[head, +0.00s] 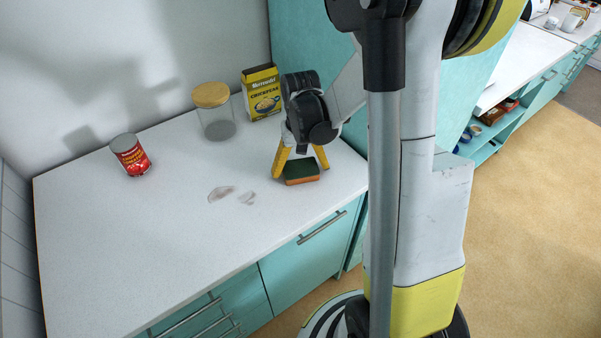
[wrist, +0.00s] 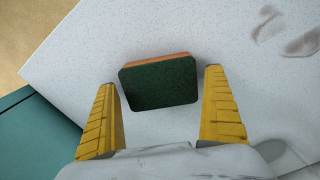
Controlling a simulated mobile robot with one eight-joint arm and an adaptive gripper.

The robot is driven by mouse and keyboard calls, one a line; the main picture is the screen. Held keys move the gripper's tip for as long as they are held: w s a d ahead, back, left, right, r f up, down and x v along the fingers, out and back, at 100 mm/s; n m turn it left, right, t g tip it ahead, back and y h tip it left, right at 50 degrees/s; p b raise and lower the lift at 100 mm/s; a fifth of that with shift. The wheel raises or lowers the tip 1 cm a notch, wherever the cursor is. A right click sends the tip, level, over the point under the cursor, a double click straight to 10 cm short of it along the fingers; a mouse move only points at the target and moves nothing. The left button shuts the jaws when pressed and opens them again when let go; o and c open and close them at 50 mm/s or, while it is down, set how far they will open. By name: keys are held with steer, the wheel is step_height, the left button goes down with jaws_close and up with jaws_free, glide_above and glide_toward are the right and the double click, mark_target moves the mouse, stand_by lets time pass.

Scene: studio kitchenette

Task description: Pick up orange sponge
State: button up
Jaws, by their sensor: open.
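The orange sponge (head: 301,173) lies flat on the white counter, with a dark green scouring side facing up and an orange edge showing. In the wrist view the sponge (wrist: 160,83) sits between and a little beyond the tips of my two yellow fingers. My gripper (head: 300,168) is open above the counter, its fingers pointing down on either side of the sponge. In the wrist view my gripper (wrist: 160,77) is empty, with a gap between each finger and the sponge.
A yellow chickpea box (head: 262,92) and a wood-lidded glass jar (head: 217,118) stand behind my gripper. Grey smudges (head: 222,193) mark the counter (head: 130,240), which is otherwise clear in front.

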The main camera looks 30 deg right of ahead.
mark_target(301, 167)
steer(key=c, duration=0.6)
steer(key=shift+c, duration=0.3)
steer(key=shift+r, duration=0.1)
steer(key=shift+r, duration=0.2)
step_height(301, 167, up, 4)
steer(key=shift+f+p, duration=0.15)
steer(key=shift+p, duration=0.85)
steer(key=s+d+r+p, duration=0.3)
steer(key=s+d+r, duration=0.3)
steer(key=s+d, duration=0.2)
steer(key=shift+s+r, duration=0.25)
steer(key=shift+r, duration=0.15)
